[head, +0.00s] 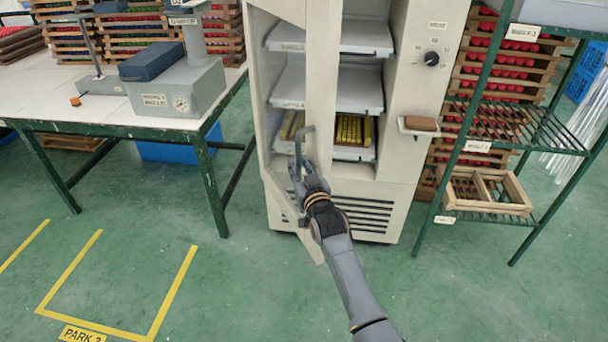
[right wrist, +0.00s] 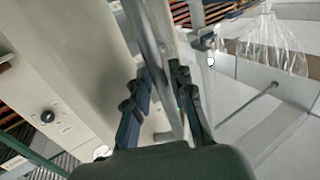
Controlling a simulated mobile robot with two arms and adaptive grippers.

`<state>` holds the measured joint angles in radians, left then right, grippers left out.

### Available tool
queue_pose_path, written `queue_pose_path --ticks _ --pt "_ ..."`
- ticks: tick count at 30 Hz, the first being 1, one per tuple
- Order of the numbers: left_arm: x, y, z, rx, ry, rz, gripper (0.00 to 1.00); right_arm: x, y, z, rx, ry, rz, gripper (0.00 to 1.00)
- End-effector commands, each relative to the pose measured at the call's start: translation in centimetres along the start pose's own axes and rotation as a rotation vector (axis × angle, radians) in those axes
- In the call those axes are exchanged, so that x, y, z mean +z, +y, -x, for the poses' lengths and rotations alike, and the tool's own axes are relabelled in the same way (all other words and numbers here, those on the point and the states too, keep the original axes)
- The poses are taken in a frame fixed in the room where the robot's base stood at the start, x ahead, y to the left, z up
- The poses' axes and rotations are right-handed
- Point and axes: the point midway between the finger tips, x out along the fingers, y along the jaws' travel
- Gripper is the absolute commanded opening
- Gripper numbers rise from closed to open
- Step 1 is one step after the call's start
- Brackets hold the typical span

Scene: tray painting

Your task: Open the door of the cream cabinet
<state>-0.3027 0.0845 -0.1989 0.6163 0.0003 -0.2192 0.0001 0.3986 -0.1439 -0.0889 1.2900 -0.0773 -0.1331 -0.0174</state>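The cream cabinet (head: 409,150) stands upright at the centre of the head view. A grey bar handle (head: 304,142) is on the door. My right gripper (head: 298,168) is at the handle's lower part. In the right wrist view, the fingers of my right gripper (right wrist: 163,92) close in on both sides of the grey handle bar (right wrist: 160,40). My left gripper is out of view.
A table (head: 60,105) with a grey machine (head: 180,90) stands left. A green shelf rack (head: 480,95) with a wooden crate (head: 487,190) stands close on the right. The green floor in front is clear, with yellow parking lines (head: 165,290).

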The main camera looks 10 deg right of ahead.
Motion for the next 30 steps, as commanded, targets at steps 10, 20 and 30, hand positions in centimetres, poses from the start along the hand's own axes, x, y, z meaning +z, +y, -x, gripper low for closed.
queue_pose_path --ticks 10,20,30 --pt "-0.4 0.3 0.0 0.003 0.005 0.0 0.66 0.1 0.1 5.1 0.0 -0.001 0.001 0.23" --pt "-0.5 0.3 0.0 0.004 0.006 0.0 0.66 0.2 0.1 10.7 0.001 -0.003 0.001 0.23" --pt "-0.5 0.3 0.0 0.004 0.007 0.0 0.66 0.1 0.1 12.0 0.001 -0.003 0.001 0.23"
